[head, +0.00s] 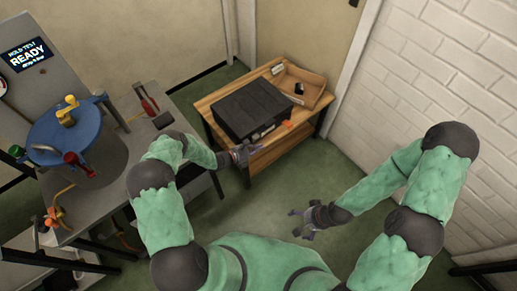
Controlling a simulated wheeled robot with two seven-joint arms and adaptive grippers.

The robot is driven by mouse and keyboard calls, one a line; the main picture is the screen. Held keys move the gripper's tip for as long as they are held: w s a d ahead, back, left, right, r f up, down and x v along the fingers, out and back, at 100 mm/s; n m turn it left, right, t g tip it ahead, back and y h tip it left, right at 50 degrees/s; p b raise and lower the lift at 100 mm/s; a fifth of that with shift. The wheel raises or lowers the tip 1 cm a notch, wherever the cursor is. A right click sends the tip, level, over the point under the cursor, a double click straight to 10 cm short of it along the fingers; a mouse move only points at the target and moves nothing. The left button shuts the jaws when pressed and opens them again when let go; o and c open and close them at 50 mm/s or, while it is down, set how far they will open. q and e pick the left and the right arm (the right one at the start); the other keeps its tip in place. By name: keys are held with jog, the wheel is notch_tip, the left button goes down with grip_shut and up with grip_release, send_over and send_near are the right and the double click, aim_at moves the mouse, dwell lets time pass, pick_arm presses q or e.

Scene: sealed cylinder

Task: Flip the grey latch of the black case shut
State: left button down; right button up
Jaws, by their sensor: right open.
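The black case (253,105) sits on the wooden table with its lid down. Small light grey parts (262,132) show on its front side, facing me; the latch seems to be among them, but it is too small to tell how it stands. My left gripper (247,151) is just in front of the case's front left part, close to the table's front edge. Whether it touches anything is unclear, and its fingers are too small to read. My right gripper (299,216) is open and empty, low over the green floor, well apart from the case.
A wooden tray (318,98) with a small black object (299,88) stands at the table's back right. A small orange item (288,124) lies right of the case's front. A workbench with a blue round fixture (65,128) is at left. A white brick wall (445,70) bounds the right.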

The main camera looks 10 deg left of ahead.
pick_arm(q)
jog(key=shift+r, duration=0.1)
jog(key=shift+r+p, duration=0.55)
jog(key=shift+r, duration=0.15)
jog(key=shift+a, duration=0.1)
jog(key=v, duration=1.2)
dwell(0.3)
